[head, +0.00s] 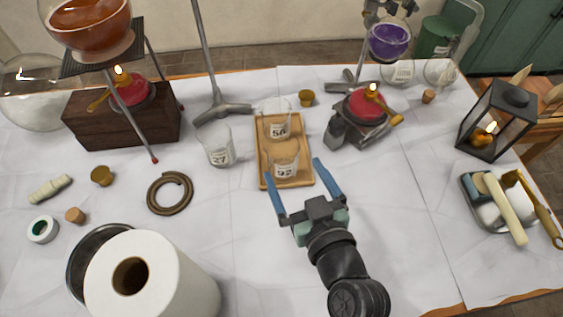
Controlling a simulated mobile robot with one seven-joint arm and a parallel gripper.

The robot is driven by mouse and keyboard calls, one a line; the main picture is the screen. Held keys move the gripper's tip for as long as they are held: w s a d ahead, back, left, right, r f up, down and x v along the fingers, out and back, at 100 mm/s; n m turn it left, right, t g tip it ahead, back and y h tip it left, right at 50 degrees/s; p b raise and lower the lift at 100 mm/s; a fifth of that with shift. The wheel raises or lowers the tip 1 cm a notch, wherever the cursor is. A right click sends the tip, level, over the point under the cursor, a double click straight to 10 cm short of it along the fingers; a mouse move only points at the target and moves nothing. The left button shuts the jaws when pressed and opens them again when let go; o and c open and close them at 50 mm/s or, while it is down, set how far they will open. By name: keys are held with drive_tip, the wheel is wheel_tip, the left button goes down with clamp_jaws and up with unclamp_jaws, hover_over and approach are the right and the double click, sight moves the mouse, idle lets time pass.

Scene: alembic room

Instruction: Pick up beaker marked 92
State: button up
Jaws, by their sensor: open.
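The beaker marked 92 (285,162) is a clear glass beaker with a white label and a brownish look. It stands upright on the near part of a wooden tray (268,183). A second beaker, marked 50 (277,120), stands behind it on the same tray. A third beaker, marked 27 or 37 (217,147), stands on the cloth left of the tray. My gripper (295,170) is open and empty, with its blue fingers pointing towards the tray. The fingertips appear around the near sides of beaker 92, but I cannot tell their height or whether they touch it.
A stand (222,110) rises behind the tray. A lit red burner (366,106) stands right of it, another (131,88) at left on a wooden box. A paper roll (150,280) is at near left, a lantern (497,120) at right.

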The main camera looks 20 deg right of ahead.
sight(287, 164)
drive_tip(key=shift+g, duration=0.3)
drive_tip(key=w+f, duration=0.2)
drive_tip(key=f, duration=0.1)
drive_tip(key=w+d+f, duration=0.1)
drive_tip(key=w+f, duration=0.2)
drive_tip(key=shift+w+d, duration=0.1)
drive_tip(key=shift+w, duration=0.05)
drive_tip(key=shift+r+p+x, duration=0.2)
drive_tip(key=shift+p+x, duration=0.15)
drive_tip(key=shift+x, duration=2.25)
drive_tip(key=shift+d, duration=0.15)
drive_tip(key=c, duration=1.2)
